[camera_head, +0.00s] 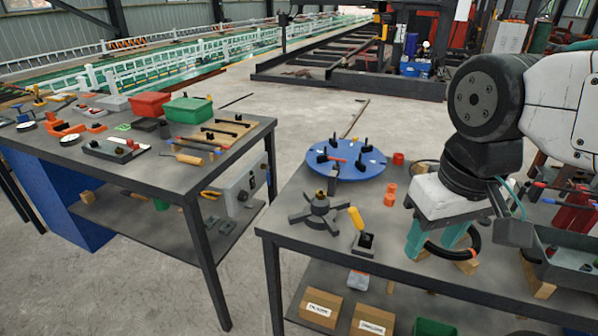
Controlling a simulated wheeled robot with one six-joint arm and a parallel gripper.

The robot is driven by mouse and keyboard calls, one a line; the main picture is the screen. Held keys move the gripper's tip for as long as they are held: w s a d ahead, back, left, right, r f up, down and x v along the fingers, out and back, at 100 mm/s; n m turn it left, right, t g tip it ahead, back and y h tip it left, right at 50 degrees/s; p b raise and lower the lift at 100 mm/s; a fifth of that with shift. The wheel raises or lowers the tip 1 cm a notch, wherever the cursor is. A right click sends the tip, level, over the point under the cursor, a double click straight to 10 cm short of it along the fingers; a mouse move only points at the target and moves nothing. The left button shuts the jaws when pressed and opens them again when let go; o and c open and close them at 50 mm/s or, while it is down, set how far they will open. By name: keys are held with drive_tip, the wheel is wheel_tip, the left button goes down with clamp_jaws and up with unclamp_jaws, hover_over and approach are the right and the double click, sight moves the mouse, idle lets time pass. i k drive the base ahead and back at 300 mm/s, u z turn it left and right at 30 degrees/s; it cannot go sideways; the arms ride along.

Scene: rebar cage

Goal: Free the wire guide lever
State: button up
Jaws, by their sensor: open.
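A lever with a yellow handle (356,218) rises tilted from a small black base (365,241) near the front edge of the right table (310,245). I take it to be the wire guide lever; whether anything jams it is too small to tell. My gripper (434,250) points down at the right of the lever, apart from it. Its two teal fingers are spread open, and I see nothing held between them. A black cable loop (470,253) lies by the fingers and is partly hidden by them.
A dark spoked hub (319,214) stands left of the lever. A blue disc (346,158) with black clamps lies behind it. Orange cylinders (389,193) stand between disc and gripper. A grey tray (570,262) is at the right. Another cluttered table (200,165) stands left, across a gap.

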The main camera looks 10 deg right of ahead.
sight(353, 213)
drive_tip(key=k, duration=1.35)
drive_tip(key=u, duration=0.65)
drive_tip(key=i, duration=1.7)
drive_tip(key=z, duration=0.7)
